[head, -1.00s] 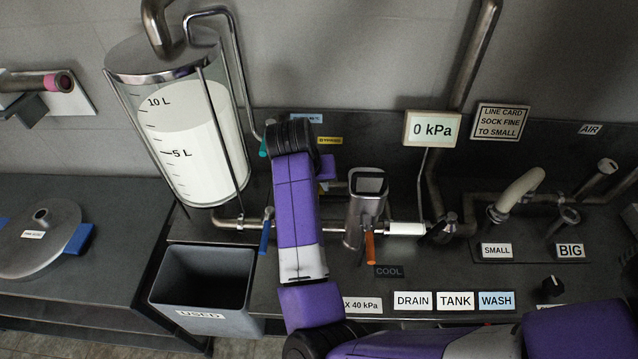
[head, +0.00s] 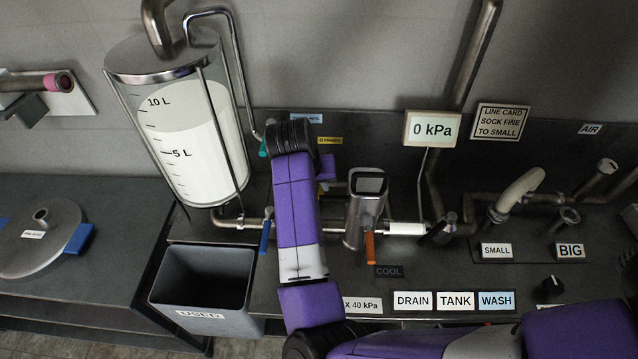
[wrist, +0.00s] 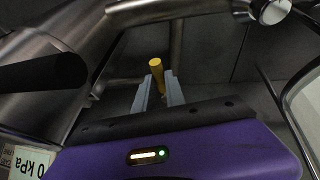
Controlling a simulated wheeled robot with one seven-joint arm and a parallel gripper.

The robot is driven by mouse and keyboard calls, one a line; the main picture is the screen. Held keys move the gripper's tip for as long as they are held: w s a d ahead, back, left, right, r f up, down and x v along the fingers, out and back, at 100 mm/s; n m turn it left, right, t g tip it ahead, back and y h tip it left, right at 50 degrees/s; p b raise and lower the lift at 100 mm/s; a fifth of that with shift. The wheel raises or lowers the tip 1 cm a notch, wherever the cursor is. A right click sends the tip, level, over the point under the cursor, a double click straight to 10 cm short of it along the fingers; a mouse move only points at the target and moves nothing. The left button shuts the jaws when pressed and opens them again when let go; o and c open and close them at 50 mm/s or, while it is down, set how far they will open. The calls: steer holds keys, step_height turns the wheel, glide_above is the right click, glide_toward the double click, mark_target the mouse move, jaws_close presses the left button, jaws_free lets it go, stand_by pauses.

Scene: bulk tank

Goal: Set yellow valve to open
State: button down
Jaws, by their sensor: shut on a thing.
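The yellow valve handle (wrist: 157,75) shows in the wrist view, standing up between my gripper's two grey fingers. My gripper (wrist: 158,93) is shut on this handle.
A blue handle (head: 265,236) hangs just left of my arm and an orange handle (head: 370,247) to its right, below a metal housing (head: 366,205). The tank (head: 185,130) stands at left, above a grey USED bin (head: 205,285). A gauge (head: 431,129) reads 0 kPa.

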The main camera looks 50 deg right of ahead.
steer(key=shift+w+a+m+g+b, duration=0.25)
steer(key=shift+w+m, duration=0.25)
steer(key=shift+m, duration=0.3)
steer(key=shift+w+a+m+g+b, duration=0.15)
steer(key=shift+w+m+g, duration=0.25)
steer(key=shift+m, duration=0.4)
steer(key=c, duration=1.4)
jaws_free()
